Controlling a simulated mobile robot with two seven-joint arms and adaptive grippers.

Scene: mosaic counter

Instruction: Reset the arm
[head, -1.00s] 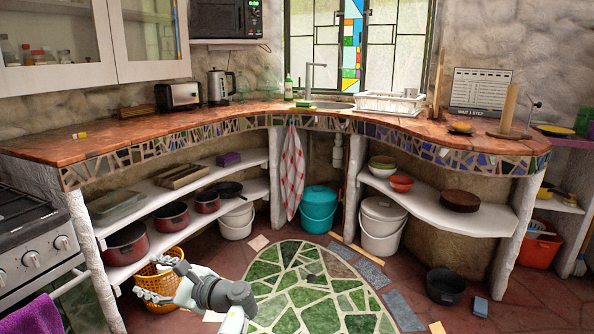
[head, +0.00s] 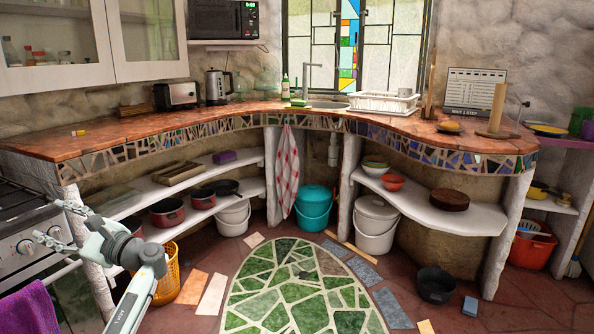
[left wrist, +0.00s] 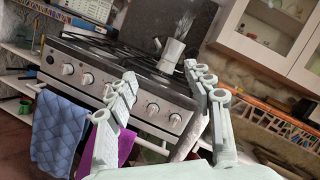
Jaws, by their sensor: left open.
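My left gripper (head: 52,224) is in the lower left of the head view, raised in front of the stove (head: 30,230). Its pale jointed fingers are spread apart with nothing between them. In the left wrist view the fingers (left wrist: 160,92) also stand apart, facing the stove front (left wrist: 150,105) with its knobs. My left arm comes up from the bottom edge beside the orange basket (head: 167,275) and hides part of it. My right gripper is in neither view.
A purple towel (head: 30,309) hangs at the stove, close below the gripper. The mosaic counter (head: 200,130) curves behind, with pots on the shelves (head: 160,235) under it. A blue towel (left wrist: 58,133) shows in the wrist view.

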